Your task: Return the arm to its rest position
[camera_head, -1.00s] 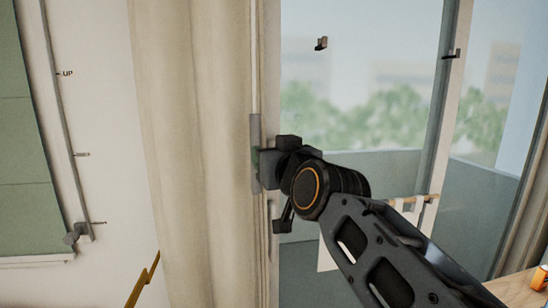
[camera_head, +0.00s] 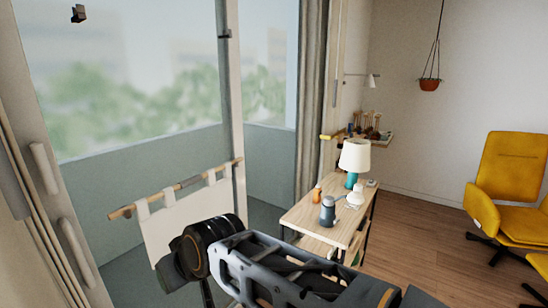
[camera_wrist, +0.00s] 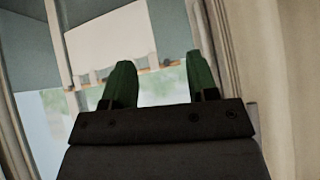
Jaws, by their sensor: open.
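My gripper (camera_wrist: 160,82) shows in the wrist view with its two green fingers spread apart and nothing between them. Behind the fingers the wrist view shows the window and a white cloth (camera_wrist: 108,38) hanging from a rod. In the head view my arm reaches in from the bottom, with its dark wrist joint in front of the white cloth (camera_head: 185,218). The fingers are hidden in the head view.
A window frame with a handle (camera_head: 45,168) stands at the left. A wooden side table (camera_head: 325,222) holds a lamp (camera_head: 355,157), a grey jug (camera_head: 327,211) and an orange bottle (camera_head: 316,194). A yellow chair (camera_head: 512,178) stands at the right. The wooden floor between is clear.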

